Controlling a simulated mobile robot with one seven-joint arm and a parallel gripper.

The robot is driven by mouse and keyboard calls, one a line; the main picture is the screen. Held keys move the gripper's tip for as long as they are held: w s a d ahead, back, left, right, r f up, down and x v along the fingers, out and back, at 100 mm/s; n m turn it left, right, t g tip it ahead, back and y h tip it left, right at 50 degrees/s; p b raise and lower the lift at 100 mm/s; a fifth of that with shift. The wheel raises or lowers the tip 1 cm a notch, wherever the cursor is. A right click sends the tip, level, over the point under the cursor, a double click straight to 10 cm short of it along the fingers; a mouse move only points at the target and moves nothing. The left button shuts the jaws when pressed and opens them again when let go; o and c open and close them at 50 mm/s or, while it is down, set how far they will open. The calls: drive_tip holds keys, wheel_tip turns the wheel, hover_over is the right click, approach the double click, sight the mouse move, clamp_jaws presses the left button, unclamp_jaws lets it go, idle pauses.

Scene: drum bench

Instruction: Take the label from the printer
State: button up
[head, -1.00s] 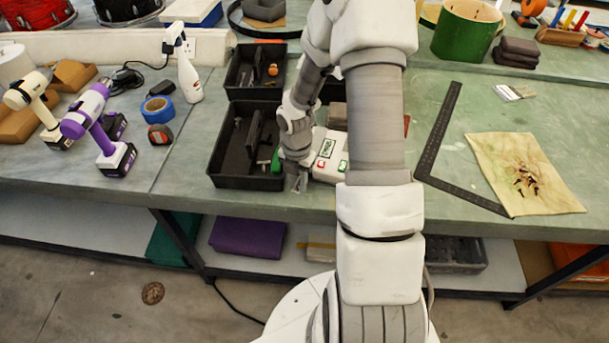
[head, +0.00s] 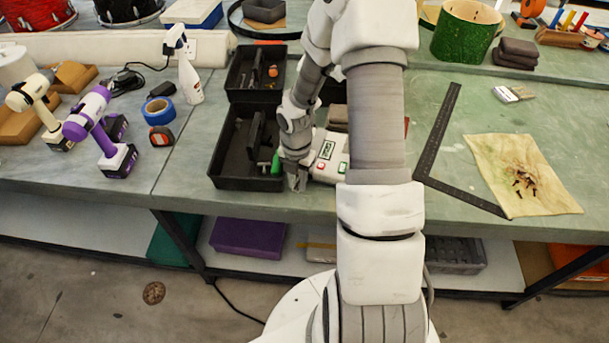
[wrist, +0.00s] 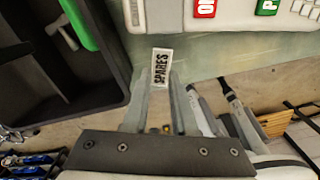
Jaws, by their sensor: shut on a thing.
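The label (wrist: 162,68), a small white strip with the black word SPARES, is between my fingertips in the wrist view. My gripper (wrist: 161,88) is shut on it, just off the printer's front side. The printer (head: 328,172) is a white box with red and green buttons, left of my upper arm in the head view. Its edge and buttons also show at the top right of the wrist view (wrist: 230,12). In the head view my gripper (head: 297,184) is at the printer's front left corner, and the label cannot be made out there.
A black tray (head: 213,170) with a green-handled tool (head: 276,163) stands close left of my gripper. A second black tray (head: 229,84) is behind it. A black metal square (head: 432,150) and a stained cloth (head: 500,165) lie at right. The bench edge is near my gripper.

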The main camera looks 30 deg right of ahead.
drive_tip(key=shift+r+p, duration=0.55)
drive_tip(key=shift+r, duration=0.15)
drive_tip(key=shift+r+p, duration=2.2)
drive_tip(key=shift+r, duration=0.15)
